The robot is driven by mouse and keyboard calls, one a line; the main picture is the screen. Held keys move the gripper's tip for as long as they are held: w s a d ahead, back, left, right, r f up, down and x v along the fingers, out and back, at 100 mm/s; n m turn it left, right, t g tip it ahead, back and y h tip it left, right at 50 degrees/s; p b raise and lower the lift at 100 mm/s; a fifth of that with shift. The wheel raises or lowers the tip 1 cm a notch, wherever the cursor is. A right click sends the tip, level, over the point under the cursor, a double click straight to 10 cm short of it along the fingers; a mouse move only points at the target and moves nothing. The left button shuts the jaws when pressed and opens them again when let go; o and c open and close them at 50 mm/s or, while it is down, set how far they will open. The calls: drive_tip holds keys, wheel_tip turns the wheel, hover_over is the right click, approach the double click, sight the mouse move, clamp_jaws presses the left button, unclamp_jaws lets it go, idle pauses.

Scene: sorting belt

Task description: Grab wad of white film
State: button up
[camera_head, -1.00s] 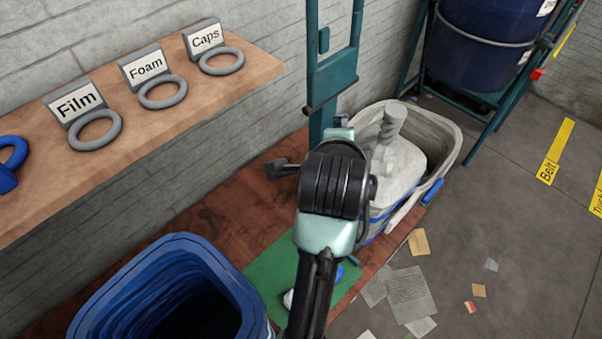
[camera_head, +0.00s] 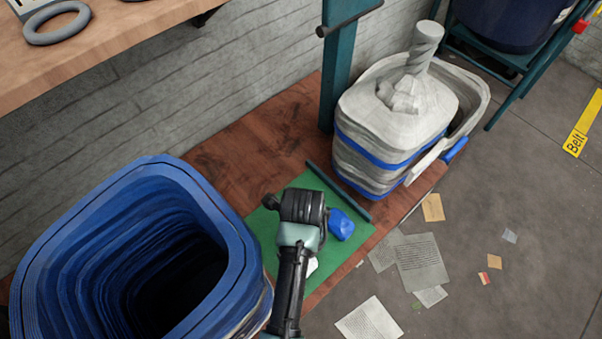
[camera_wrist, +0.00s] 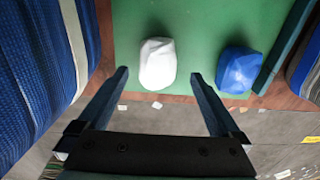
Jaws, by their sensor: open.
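The wad of white film (camera_wrist: 158,64) lies on a green mat (camera_wrist: 195,22) in the wrist view. In the head view only a sliver of the white wad (camera_head: 312,266) shows beside my arm; the rest is hidden. My gripper (camera_wrist: 159,74) is open and empty, its fingertips on either side of the near part of the white wad in the picture. I cannot tell its height above the mat. A blue wad (camera_wrist: 237,70) lies to the right of the white one, outside the right finger, and also shows in the head view (camera_head: 341,225).
A tall blue bin (camera_head: 150,180) stands close on the left of the mat. A dark bar (camera_head: 338,192) edges the mat's far right side. Paper scraps (camera_head: 420,262) lie on the floor at right.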

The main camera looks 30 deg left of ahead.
drive_tip(key=f+b, duration=0.1)
drive_tip(key=f, duration=0.1)
drive_tip(key=f+b, duration=0.1)
drive_tip(key=f, duration=0.2)
drive_tip(key=shift+s+d+f+b, duration=0.15)
drive_tip(key=shift+s+f+b, duration=0.05)
drive_tip(key=shift+f+b, duration=0.15)
drive_tip(key=shift+r, duration=0.1)
drive_tip(key=shift+c, duration=0.3)
drive_tip(key=c, duration=1.3)
